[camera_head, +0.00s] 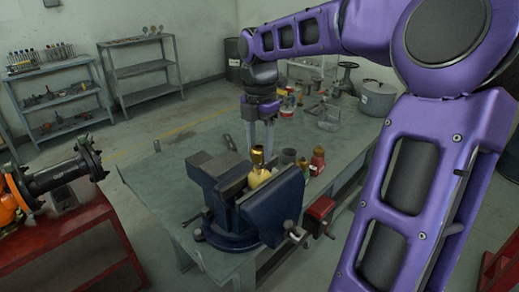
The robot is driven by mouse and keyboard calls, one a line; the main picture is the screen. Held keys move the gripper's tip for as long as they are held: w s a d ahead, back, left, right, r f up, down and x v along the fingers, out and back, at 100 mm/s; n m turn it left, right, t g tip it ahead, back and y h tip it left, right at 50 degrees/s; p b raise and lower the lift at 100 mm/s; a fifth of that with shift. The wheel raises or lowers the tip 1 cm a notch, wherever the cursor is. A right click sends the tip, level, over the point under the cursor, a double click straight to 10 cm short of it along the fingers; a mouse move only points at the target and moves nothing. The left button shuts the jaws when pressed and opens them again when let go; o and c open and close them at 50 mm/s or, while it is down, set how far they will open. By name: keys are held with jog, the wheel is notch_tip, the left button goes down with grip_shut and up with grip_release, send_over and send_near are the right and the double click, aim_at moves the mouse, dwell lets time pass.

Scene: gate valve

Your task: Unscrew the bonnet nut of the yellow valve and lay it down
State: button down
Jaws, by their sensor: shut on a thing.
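The yellow valve (260,176) stands upright, clamped in the jaws of a blue bench vise (262,222). Its brass bonnet nut (257,156) shows at the top of the yellow body. My gripper (259,147) points straight down over the valve, its two pale fingers either side of the nut's top and shut on it. The nut still looks in line with the valve and close against it; I cannot tell whether there is a gap. The lower part of the valve is hidden by the vise.
The vise sits on a grey-green workbench (180,178). A red bottle (318,160) and a dark cup (288,157) stand right of the valve. A grey pot (377,98) and small items are farther back. Bare bench top lies left of the vise.

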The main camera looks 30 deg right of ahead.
jog(key=shift+r, duration=1.35)
jog(key=shift+r, duration=0.1)
